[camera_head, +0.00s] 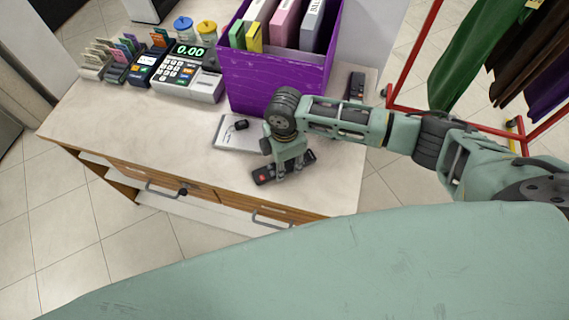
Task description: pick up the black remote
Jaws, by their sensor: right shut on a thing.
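The black remote (264,176) lies near the front edge of the counter, right of the middle, with a small red mark near its left end. My right gripper (290,170) points down over it and is shut on it around its middle. The remote's two ends stick out on either side of the fingers. I cannot tell whether it is lifted off the counter. My left gripper is not in view.
The counter (120,118) holds a purple box (270,80) of binders, a white pad (230,137) with a small black object, a cash register (190,75) and card terminals. Another dark device (356,86) lies behind my right arm. A red clothes rack (415,55) stands at right.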

